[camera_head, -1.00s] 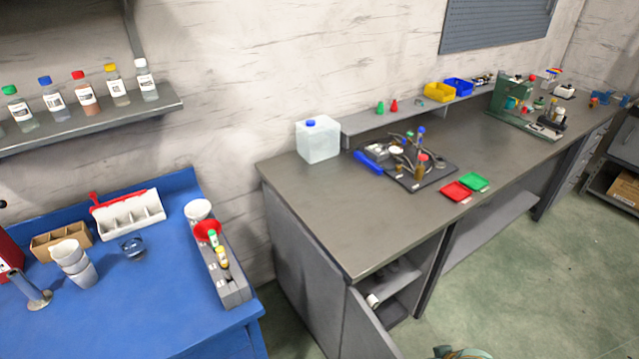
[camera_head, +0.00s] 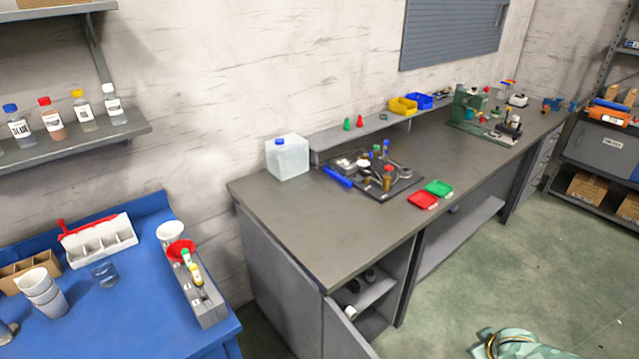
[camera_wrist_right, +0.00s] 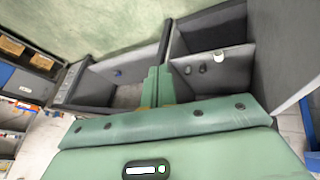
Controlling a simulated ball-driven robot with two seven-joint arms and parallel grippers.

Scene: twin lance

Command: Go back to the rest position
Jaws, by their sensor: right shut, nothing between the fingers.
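My right gripper (camera_wrist_right: 154,88) shows in the right wrist view as two green fingers pressed together, with nothing between them. In the head view a green part of my own arm (camera_head: 518,346) shows at the bottom right edge; the fingers are not visible there. My left gripper is in neither view.
The grey workbench (camera_head: 300,225) has an open cabinet door (camera_head: 350,335) at its front. A blue table (camera_head: 130,325) with a tube rack (camera_head: 207,308) stands at left. Green floor (camera_head: 480,270) is free at right. A shelf unit (camera_head: 598,150) stands at far right.

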